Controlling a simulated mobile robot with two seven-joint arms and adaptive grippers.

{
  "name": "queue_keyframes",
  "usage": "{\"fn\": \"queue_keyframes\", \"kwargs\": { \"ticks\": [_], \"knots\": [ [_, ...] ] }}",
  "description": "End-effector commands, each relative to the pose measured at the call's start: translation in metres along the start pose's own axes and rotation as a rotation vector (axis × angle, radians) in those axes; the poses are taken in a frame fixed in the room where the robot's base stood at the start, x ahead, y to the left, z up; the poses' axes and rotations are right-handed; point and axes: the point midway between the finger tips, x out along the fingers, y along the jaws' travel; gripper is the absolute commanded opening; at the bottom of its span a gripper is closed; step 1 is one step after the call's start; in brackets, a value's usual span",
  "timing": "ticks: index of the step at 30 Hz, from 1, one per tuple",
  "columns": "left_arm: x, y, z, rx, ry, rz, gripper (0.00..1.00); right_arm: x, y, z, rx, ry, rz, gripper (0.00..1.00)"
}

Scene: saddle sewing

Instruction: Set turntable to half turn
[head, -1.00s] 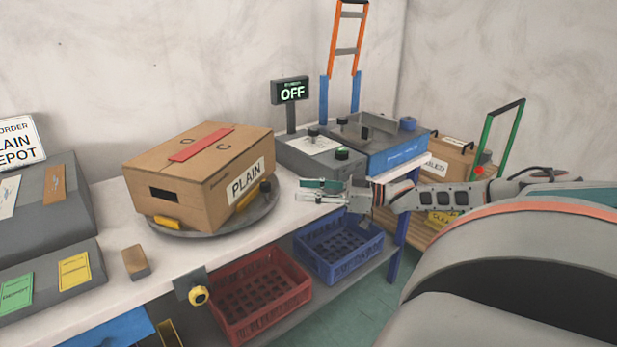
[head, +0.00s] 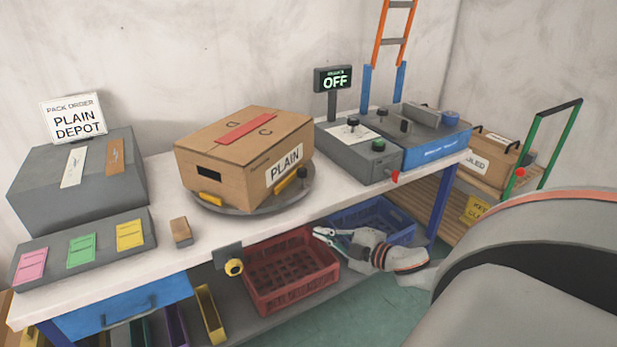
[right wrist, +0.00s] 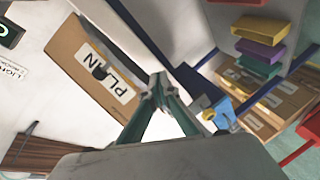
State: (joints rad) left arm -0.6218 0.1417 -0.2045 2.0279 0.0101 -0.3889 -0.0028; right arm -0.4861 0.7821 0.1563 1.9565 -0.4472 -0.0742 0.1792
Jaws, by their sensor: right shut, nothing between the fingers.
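The grey turntable (head: 242,210) sits on the white bench top and carries a brown cardboard box (head: 215,170) marked PLAIN, with a red strip on its lid. Yellow pieces (head: 291,182) sit against the box's lower sides, and a dark knob (head: 303,173) stands at the turntable's right rim. My right gripper (head: 317,234) is shut and empty, in front of the bench edge, below and to the right of the turntable and apart from it. In the right wrist view its fingertips (right wrist: 160,84) appear beside the box (right wrist: 90,65). My left gripper is not in view.
A red crate (head: 293,302) and a blue crate (head: 395,234) are on the lower shelf by my right arm. A yellow round button (head: 234,267) hangs at the bench's front edge. A grey control box (head: 352,165) and an OFF display (head: 334,80) stand right of the turntable.

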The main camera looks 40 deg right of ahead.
Motion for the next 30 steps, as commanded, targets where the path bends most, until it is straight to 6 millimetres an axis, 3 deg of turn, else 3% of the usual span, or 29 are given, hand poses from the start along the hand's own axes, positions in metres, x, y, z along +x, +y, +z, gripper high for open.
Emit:
{"fn": "queue_keyframes", "kwargs": {
  "ticks": [1,3,7,11,17,30],
  "knots": [
    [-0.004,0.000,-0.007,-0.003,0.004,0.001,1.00,-0.001,0.012,-0.021,-0.079,-0.033,0.059,0.00],
    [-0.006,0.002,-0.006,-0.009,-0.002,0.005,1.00,-0.004,0.024,-0.039,-0.193,-0.097,0.125,0.00],
    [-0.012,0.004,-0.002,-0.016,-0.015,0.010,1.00,-0.014,0.050,-0.065,-0.350,-0.212,0.227,0.00],
    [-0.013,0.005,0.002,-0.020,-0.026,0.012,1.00,-0.025,0.068,-0.077,-0.431,-0.292,0.284,0.00],
    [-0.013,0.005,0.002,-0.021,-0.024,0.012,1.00,-0.021,0.076,-0.077,-0.460,-0.323,0.302,0.00],
    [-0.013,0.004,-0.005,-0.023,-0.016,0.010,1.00,0.046,0.102,-0.060,-0.459,-0.321,0.301,0.00]
  ]
}}
